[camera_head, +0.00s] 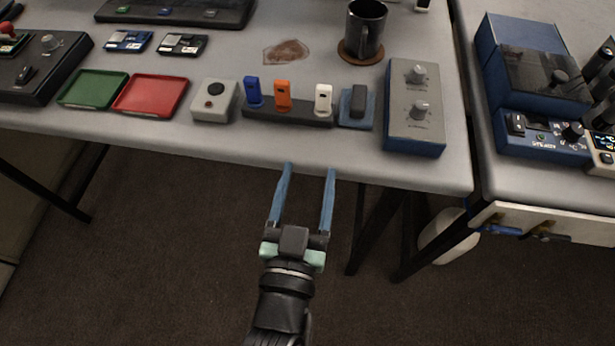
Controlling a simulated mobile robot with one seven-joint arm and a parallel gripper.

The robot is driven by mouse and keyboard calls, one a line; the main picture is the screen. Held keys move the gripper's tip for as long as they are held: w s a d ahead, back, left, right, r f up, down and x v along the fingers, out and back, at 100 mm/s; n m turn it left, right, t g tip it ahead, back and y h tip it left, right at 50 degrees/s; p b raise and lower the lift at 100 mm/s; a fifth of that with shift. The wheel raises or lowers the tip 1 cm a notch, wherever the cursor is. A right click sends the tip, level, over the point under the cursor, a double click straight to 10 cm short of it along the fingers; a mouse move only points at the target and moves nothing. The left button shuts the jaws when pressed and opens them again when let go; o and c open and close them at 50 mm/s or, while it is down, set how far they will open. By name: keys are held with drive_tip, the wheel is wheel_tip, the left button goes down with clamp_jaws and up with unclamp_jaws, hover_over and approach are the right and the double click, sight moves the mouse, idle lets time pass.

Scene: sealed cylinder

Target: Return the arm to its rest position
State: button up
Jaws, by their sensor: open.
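My gripper (309,170) is in the lower middle of the head view, with two long blue fingers. The fingers are spread apart and nothing is between them. My gripper is in front of the table's front edge, over the dark floor, with its fingertips pointing toward the table (220,138). My arm reaches up from the bottom edge of the view. I cannot tell from this one view how high the gripper is relative to the tabletop.
Near the table's front edge stand a grey button box (214,101), a dark holder (288,110) with blue, orange and white sticks, and a two-knob box (414,107). Green (93,89) and red (151,95) trays lie left. A mug (363,30) stands behind. Carpet (180,260) is clear.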

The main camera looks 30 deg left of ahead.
idle(0.4)
drive_tip(key=w+d+r+m+t+h+p, duration=0.1)
drive_tip(key=w+d+r+t+p, duration=0.15)
drive_tip(key=r, duration=0.75)
drive_tip(key=w+d+r+m+t+h+p, duration=0.1)
drive_tip(key=w+r+p, duration=0.15)
drive_tip(key=r, duration=0.65)
drive_tip(key=w+d+r+t+h+p, duration=0.15)
drive_tip(key=w+r, duration=0.25)
drive_tip(key=r, duration=0.6)
drive_tip(key=s+d+r+t+p, duration=0.1)
drive_tip(key=s+d+r, duration=0.1)
drive_tip(key=r, duration=0.8)
drive_tip(key=s+d+r+t+h+p, duration=0.1)
drive_tip(key=s+d+r+t+p, duration=0.1)
drive_tip(key=r, duration=0.8)
drive_tip(key=s+d+r+m+t+p, duration=0.1)
drive_tip(key=s+d+r+t+p, duration=0.1)
drive_tip(key=r, duration=0.8)
drive_tip(key=shift+s+d, duration=0.3)
drive_tip(key=shift+d, duration=0.15)
drive_tip(key=shift+h, duration=0.25)
